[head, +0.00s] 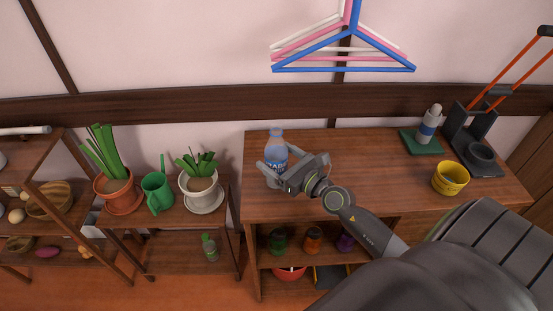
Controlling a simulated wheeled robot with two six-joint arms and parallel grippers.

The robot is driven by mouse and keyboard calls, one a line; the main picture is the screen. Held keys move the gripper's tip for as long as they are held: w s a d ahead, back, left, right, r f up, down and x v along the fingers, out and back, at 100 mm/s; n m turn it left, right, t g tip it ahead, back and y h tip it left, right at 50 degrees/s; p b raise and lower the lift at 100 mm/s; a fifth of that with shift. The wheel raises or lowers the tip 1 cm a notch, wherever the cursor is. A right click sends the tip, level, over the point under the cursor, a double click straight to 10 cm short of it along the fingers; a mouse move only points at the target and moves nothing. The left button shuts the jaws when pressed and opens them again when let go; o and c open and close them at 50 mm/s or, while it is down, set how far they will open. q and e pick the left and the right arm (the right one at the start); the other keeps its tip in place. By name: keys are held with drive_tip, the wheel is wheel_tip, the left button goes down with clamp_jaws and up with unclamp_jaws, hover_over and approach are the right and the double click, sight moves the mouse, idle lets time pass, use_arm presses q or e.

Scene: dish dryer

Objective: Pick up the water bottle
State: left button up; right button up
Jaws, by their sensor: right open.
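The water bottle (275,146) is clear with a blue label and stands upright near the left end of the wooden cabinet top. My right gripper (274,170) comes in from the right and is open, with its fingers at the bottle's lower part. One finger shows left of the bottle and the other right of it. I cannot tell whether either finger touches the bottle. The bottle's base is partly hidden by the gripper. My left gripper is not in view.
A yellow cup (450,179) and a bottle on a green mat (412,142) stand at the right of the cabinet top (370,150), whose middle is clear. Potted plants (201,187) and a green watering can (157,191) stand left. Clothes hangers (343,67) hang above.

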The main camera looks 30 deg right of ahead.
drive_tip(key=x, duration=0.3)
drive_tip(key=shift+s, duration=0.1)
drive_tip(key=shift+c, duration=0.4)
drive_tip(key=c, duration=1.1)
drive_tip(key=shift+o, duration=0.2)
drive_tip(key=shift+r, duration=0.1)
drive_tip(key=shift+r+p, duration=4.35)
drive_tip(key=shift+r, duration=0.45)
